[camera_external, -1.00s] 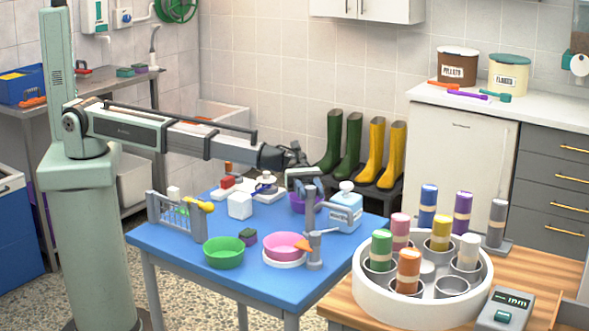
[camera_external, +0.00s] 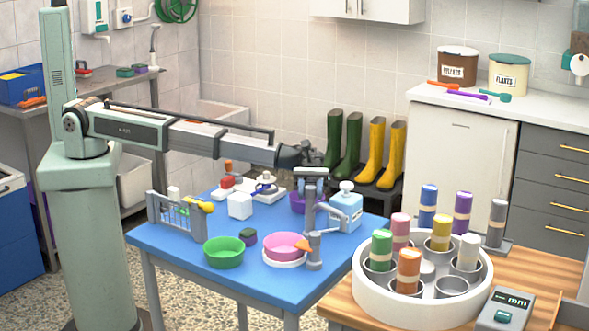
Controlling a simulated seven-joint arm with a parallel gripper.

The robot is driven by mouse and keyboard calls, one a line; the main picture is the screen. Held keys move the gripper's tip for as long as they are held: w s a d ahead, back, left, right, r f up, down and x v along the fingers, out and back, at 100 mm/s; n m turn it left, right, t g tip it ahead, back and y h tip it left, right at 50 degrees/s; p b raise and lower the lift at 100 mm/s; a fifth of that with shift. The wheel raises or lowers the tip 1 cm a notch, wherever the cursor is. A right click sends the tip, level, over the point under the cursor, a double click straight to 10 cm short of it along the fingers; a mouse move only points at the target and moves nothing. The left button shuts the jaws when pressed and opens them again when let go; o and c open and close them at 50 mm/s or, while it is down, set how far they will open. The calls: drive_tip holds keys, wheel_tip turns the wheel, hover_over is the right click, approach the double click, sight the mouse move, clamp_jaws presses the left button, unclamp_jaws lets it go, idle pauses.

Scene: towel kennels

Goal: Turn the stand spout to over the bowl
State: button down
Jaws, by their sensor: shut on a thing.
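A grey stand (camera_external: 313,240) with a vertical post stands near the right front of the blue table. Its jointed spout arm (camera_external: 333,212) bends out to the right of the post, and an orange tip (camera_external: 303,244) shows by the right rim of the pink bowl (camera_external: 285,241). I cannot tell whether the tip is over that bowl or in front of it. A green bowl (camera_external: 223,254) stands left of it, and a purple bowl (camera_external: 297,203) is partly hidden behind the post. My gripper (camera_external: 311,184) is at the top of the post, shut on the stand; its fingertips are hard to make out.
A blue-and-white bottle (camera_external: 346,208) stands close behind the spout arm. A round white rack (camera_external: 372,300) of coloured cylinders stands at right.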

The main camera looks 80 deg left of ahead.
drive_tip(key=shift+w+m+g+y, duration=0.1)
drive_tip(key=shift+m+g+y, duration=0.7)
drive_tip(key=shift+m+g, duration=0.95)
drive_tip(key=shift+n+g, duration=0.25)
drive_tip(key=shift+g, duration=0.2)
drive_tip(key=c, duration=0.8)
unclamp_jaws()
drive_tip(key=shift+a, duration=0.1)
drive_tip(key=v, duration=1.3)
drive_tip(key=shift+w+a, duration=0.2)
drive_tip(key=shift+a, duration=0.05)
drive_tip(key=shift+r, duration=0.1)
